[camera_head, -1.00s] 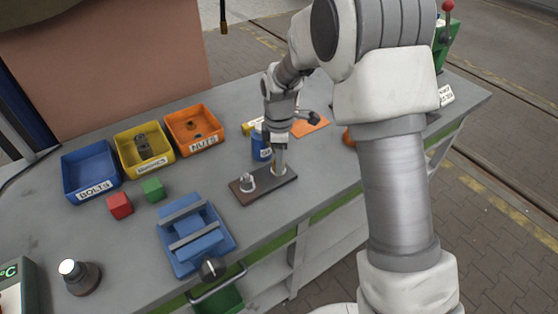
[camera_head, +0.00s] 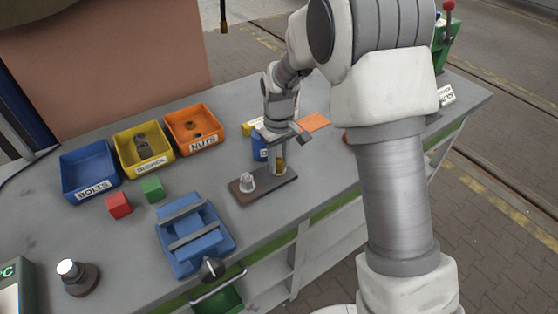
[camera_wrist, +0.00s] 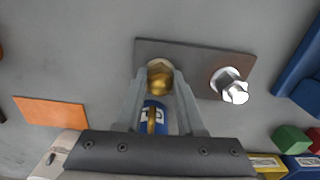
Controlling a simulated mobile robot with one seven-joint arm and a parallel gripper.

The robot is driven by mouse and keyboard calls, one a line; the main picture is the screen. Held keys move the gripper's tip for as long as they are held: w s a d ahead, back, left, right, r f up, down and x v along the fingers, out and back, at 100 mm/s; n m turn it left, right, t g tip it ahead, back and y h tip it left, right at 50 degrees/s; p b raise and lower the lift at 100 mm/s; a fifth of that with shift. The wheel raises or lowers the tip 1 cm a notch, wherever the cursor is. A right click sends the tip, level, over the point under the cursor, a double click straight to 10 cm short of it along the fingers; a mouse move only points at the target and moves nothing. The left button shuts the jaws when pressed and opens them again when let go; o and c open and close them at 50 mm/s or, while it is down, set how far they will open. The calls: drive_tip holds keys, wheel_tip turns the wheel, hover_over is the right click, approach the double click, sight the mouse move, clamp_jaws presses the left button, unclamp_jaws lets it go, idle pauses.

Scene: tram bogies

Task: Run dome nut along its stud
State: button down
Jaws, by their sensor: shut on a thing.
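The brass dome nut (camera_wrist: 160,76) sits between the fingertips of my gripper (camera_wrist: 160,82) in the wrist view, over one end of a dark brown plate (camera_wrist: 195,55). My gripper (camera_head: 279,165) points down at the plate (camera_head: 250,195) in the head view and is shut on the nut (camera_head: 282,164). The stud under the nut is hidden, so I cannot tell how far the nut is along it. A silver nut or bolt (camera_wrist: 232,86) stands on the plate's other end; it also shows in the head view (camera_head: 247,181).
A blue can (camera_head: 259,148) stands close behind my gripper. Bins for bolts (camera_head: 88,193) and nuts (camera_head: 205,148), a yellow bin (camera_head: 165,159), red (camera_head: 119,205) and green (camera_head: 154,190) cubes and a blue vise (camera_head: 225,236) are to the left. An orange sheet (camera_head: 314,122) lies behind right.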

drive_tip(key=m, duration=0.5)
drive_tip(key=shift+w+a+r+m, duration=0.1)
drive_tip(key=shift+w+r+m, duration=0.05)
drive_tip(key=shift+r+m, duration=0.15)
drive_tip(key=m, duration=0.4)
drive_tip(key=shift+p, duration=0.35)
drive_tip(key=m+p, duration=0.1)
drive_tip(key=m, duration=0.4)
drive_tip(key=shift+a, duration=0.1)
drive_tip(key=shift+w+m+p, duration=0.1)
drive_tip(key=shift+m+p, duration=0.55)
drive_tip(key=shift+m, duration=1.65)
drive_tip(key=c, duration=0.7)
unclamp_jaws()
drive_tip(key=shift+o, duration=0.9)
drive_tip(key=shift+f, duration=0.15)
